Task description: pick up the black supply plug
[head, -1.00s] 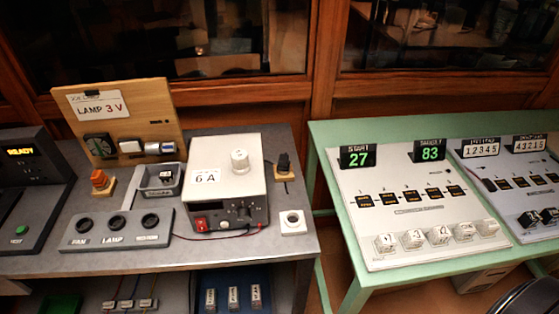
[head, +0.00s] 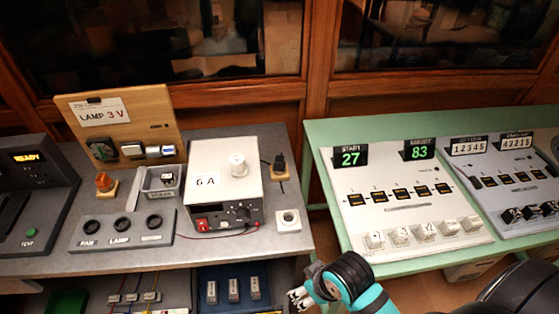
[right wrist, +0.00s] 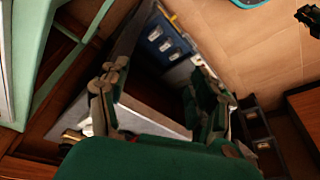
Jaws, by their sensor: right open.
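The black supply plug (head: 279,164) appears to be the dark upright piece on a small holder at the right of the white power supply box (head: 227,173), on the grey table. My right gripper (head: 299,297) is in the lower middle of the head view, in front of the grey table's front right corner and well apart from the plug. In the right wrist view the right gripper (right wrist: 155,108) has its two fingers spread with nothing between them. I cannot make out the plug in that view. My left gripper is not in view.
A white socket block (head: 288,220) stands at the grey table's (head: 210,251) right front edge. A switch panel (head: 122,232), a grey tray (head: 160,191) and a wooden lamp board (head: 122,128) are to the left. A green table (head: 330,215) with control panels stands right, across a narrow gap.

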